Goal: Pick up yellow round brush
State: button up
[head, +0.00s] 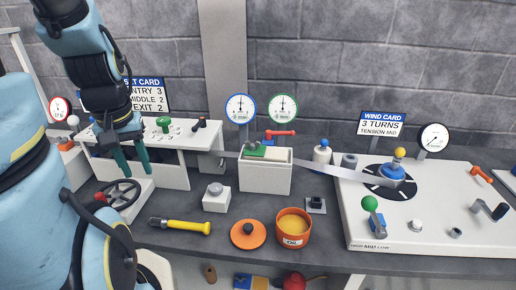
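The yellow round brush (184,226) lies on the dark bench top near its front edge. Its yellow handle points right and its short grey-and-dark head is at the left end. My gripper (136,172) hangs with its teal fingers pointing down in front of the white stand, up and to the left of the brush. The fingers are apart and nothing shows between them. The gripper is clear of the brush.
A white button box (217,200), an orange lid (248,235) and an orange pot (292,231) stand right of the brush. A handwheel (119,196) is to its left. The white stand (165,174) is behind. A white panel (430,238) fills the right.

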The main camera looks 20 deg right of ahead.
aim_at(164, 224)
jog(key=z, duration=1.05)
jog(key=k+j+u, duration=0.15)
jog(key=k+u, duration=0.3)
jog(key=k, duration=0.2)
jog(key=l+u, duration=0.15)
jog(key=u, duration=0.25)
jog(key=i+l+u, duration=0.1)
jog(key=l+u, duration=0.15)
jog(key=u, duration=0.15)
jog(key=l+u, duration=0.15)
jog(key=u, duration=0.3)
jog(key=l+u, duration=0.25)
jog(key=u, duration=0.15)
jog(key=l, duration=0.2)
